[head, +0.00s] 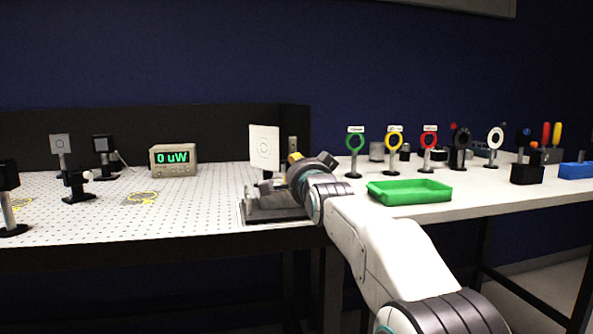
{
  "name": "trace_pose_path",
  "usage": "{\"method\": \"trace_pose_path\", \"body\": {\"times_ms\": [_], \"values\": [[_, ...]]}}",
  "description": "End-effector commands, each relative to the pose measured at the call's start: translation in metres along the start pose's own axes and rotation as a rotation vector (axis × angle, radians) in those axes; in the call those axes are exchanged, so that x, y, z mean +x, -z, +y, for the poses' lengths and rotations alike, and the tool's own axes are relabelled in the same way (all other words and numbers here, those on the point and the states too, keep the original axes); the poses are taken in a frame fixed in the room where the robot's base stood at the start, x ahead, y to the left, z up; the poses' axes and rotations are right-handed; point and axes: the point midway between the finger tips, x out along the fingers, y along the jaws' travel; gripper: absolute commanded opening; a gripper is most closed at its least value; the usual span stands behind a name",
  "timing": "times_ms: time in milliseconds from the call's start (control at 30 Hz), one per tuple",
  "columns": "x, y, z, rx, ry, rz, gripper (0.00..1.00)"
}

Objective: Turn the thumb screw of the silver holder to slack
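My arm reaches from the lower right to the front edge of the perforated white table. My gripper (299,166) is at its end, seen from behind; my wrist hides its fingers, so whether they are open or shut does not show. A grey metallic holder-like base (273,205) sits at the table edge just below and left of my gripper. An upright white square plate (264,146) stands above it, left of the gripper. I cannot tell for sure that this base is the silver holder. No thumb screw can be made out.
A green tray (410,193) lies right of my wrist. Several ringed holders, including a green one (354,143) and a red one (429,141), stand behind it. A meter (173,160) reads 0 uW at the back left.

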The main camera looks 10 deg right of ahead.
Motion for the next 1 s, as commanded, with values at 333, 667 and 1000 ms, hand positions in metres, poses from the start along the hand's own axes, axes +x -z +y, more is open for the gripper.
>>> {"method": "trace_pose_path", "body": {"times_ms": [333, 667, 1000], "values": [[0.000, 0.000, 0.000, -0.003, 0.000, 0.000, 0.00], [0.000, 0.000, 0.000, -0.002, 0.000, 0.000, 0.35], [-0.013, 0.000, -0.001, -0.002, 0.000, 0.000, 0.35]]}}
